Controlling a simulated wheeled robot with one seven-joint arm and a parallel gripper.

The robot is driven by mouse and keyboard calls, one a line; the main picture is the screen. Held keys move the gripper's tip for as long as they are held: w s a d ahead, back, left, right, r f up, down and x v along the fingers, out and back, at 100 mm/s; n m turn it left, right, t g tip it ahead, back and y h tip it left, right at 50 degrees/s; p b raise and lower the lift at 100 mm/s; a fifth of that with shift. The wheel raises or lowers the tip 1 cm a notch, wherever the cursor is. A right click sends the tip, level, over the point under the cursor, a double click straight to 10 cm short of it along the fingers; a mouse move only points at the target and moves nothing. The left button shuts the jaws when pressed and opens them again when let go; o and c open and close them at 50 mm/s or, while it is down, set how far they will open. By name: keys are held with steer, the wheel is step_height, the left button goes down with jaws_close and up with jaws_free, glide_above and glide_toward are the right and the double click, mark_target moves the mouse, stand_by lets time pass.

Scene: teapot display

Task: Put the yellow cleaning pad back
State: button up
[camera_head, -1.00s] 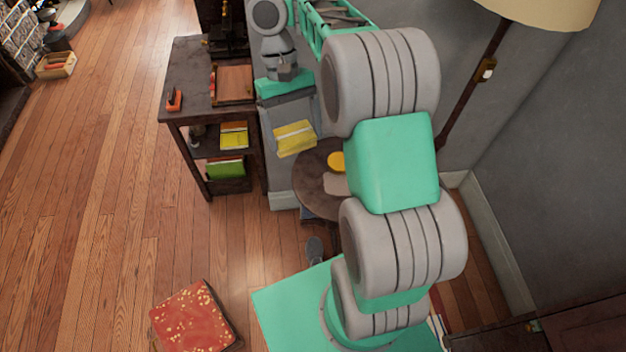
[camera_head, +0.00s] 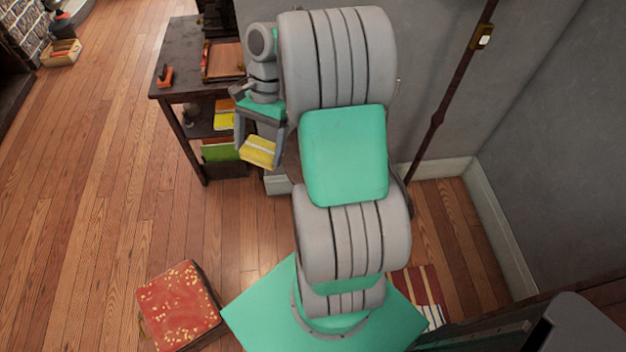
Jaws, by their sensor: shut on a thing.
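The yellow cleaning pad (camera_head: 258,151) has a pale stripe across it. My gripper (camera_head: 256,150) is shut on it, with a finger on each side, and holds it in the air in front of the dark shelf desk (camera_head: 172,75). The pad hangs a little tilted, to the right of the shelves. My arm hides much of what lies behind and to the right of the gripper.
The lower shelves hold yellow (camera_head: 225,120) and green (camera_head: 218,151) items. A wooden tray (camera_head: 224,60) and an orange object (camera_head: 165,76) are on the desk top.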

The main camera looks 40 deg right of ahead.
steer(key=s+d+f+m+t+h+b, duration=0.1)
steer(key=s+d+f+m+t+b, duration=0.25)
steer(key=d+f+m, duration=0.55)
steer(key=s+d+f+m+t+h+b, duration=0.1)
steer(key=s+d+f+m+t+b, duration=0.1)
steer(key=s+d+f+m+b, duration=0.6)
steer(key=shift+n, duration=0.4)
steer(key=w+d+f+p, duration=0.1)
steer(key=w+f, duration=0.3)
steer(key=w, duration=0.1)
steer(key=w+d+f+p, duration=0.1)
steer(key=w+d+f, duration=0.1)
steer(key=w+f, duration=0.1)
steer(key=w+d+f+p, duration=0.1)
steer(key=w+f, duration=0.3)
steer(key=w, duration=0.2)
steer(key=shift+w+d+f, duration=0.3)
steer(key=shift+w+d, duration=0.05)
steer(key=shift+d, duration=0.05)
steer(key=f, duration=0.2)
steer(key=f+p, duration=0.1)
steer(key=shift+w+d+f, duration=0.15)
steer(key=shift+w+f, duration=0.05)
steer(key=shift+w, duration=0.05)
steer(key=shift+f, duration=0.1)
